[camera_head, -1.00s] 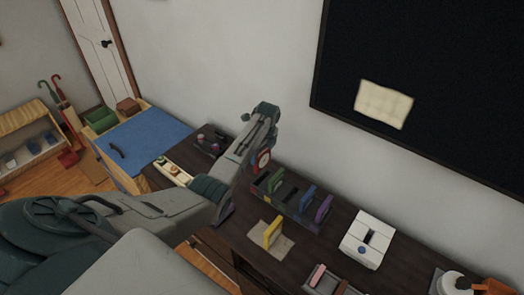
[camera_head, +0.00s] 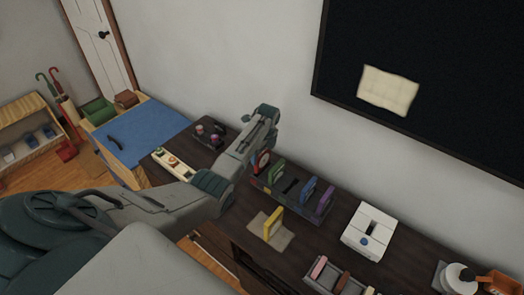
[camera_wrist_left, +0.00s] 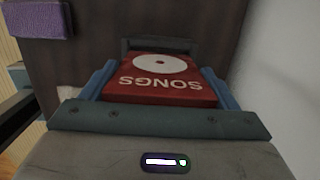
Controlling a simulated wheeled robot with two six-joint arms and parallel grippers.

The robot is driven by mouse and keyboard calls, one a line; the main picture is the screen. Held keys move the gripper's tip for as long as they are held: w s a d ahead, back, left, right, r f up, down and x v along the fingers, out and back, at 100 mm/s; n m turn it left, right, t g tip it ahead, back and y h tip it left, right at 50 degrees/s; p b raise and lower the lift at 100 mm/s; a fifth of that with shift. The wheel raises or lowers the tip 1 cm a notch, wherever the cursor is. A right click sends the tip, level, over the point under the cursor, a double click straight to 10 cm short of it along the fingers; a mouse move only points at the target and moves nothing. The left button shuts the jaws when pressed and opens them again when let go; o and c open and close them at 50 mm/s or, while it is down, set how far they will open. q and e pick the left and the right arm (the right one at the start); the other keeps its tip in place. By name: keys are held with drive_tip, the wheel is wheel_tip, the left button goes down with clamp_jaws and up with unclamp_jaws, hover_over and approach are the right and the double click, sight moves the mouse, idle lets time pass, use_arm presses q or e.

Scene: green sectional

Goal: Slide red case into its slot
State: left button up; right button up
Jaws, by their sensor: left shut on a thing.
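The red case (camera_wrist_left: 160,85), with a white disc and the word SONGS, is held between the two blue fingers of my left gripper (camera_wrist_left: 160,88) in the left wrist view. In the head view the red case (camera_head: 262,159) is partly hidden by my arm. It hangs below the left gripper (camera_head: 262,148), at the left end of the dark slotted rack (camera_head: 290,187). A dark bar lies at the case's far end in the wrist view. I cannot tell whether the case is inside a slot. My right gripper is out of view.
The rack holds a green case (camera_head: 277,172), a blue case (camera_head: 308,188) and a purple case (camera_head: 325,200). A white box (camera_head: 369,231) is to the right. The wall is close behind.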

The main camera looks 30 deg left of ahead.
sight(262, 162)
use_arm(q)
drive_tip(key=shift+f, duration=0.1)
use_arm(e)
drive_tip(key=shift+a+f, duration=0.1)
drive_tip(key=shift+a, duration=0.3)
use_arm(q)
drive_tip(key=shift+p, duration=0.3)
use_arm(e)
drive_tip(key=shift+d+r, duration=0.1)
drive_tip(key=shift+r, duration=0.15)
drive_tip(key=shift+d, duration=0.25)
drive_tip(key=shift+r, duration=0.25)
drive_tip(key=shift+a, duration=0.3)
use_arm(q)
drive_tip(key=shift+p, duration=0.45)
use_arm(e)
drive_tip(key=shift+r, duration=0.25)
use_arm(q)
drive_tip(key=shift+f+b, duration=0.35)
drive_tip(key=shift+f, duration=0.05)
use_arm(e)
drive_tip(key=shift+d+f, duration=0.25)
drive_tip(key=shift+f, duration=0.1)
use_arm(q)
drive_tip(key=shift+f+b, duration=0.95)
drive_tip(key=shift+f, duration=0.4)
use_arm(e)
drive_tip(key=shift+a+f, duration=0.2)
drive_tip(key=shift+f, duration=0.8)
